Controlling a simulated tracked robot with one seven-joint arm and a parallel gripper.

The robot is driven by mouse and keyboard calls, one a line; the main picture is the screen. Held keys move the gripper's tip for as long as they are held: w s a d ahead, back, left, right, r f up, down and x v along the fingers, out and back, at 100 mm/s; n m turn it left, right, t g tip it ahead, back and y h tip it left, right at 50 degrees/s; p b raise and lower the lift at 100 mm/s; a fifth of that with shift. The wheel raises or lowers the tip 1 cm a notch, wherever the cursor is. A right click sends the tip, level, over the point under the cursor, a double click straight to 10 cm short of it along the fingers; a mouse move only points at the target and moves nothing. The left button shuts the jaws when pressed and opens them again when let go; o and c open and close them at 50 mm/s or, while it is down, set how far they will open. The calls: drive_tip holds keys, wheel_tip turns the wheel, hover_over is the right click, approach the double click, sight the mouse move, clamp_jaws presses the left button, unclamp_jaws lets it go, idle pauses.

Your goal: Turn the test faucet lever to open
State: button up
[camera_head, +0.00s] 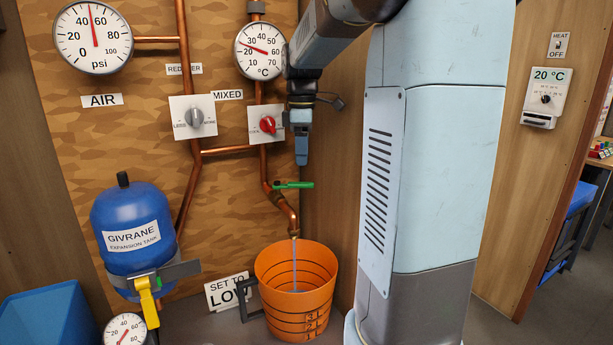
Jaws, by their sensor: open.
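The test faucet has a green lever (297,185) on a copper pipe low on the wooden panel. The lever lies roughly level and points right. A thin pale stream, seemingly water, runs from the spout (294,233) down into an orange bucket (268,281). My gripper (302,160) points down, a little above and to the right of the lever, with a visible gap between them. It is open and looks empty. Its fingers are seen nearly edge-on, so the space between them is hidden.
A red knob (268,125) and a grey knob (195,117) sit above on the panel. A blue expansion tank (133,230) with a yellow-handled valve (148,301) stands at left. A "SET TO LOW" sign (229,291) is beside the bucket. My column blocks the view at right centre.

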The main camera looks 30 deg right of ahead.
sight(303, 183)
wheel_tip(303, 183, down, 7)
drive_tip(key=shift+r, duration=0.1)
idle(0.4)
clamp_jaws()
idle(0.4)
drive_tip(key=shift+d, duration=0.35)
drive_tip(key=shift+a, duration=0.2)
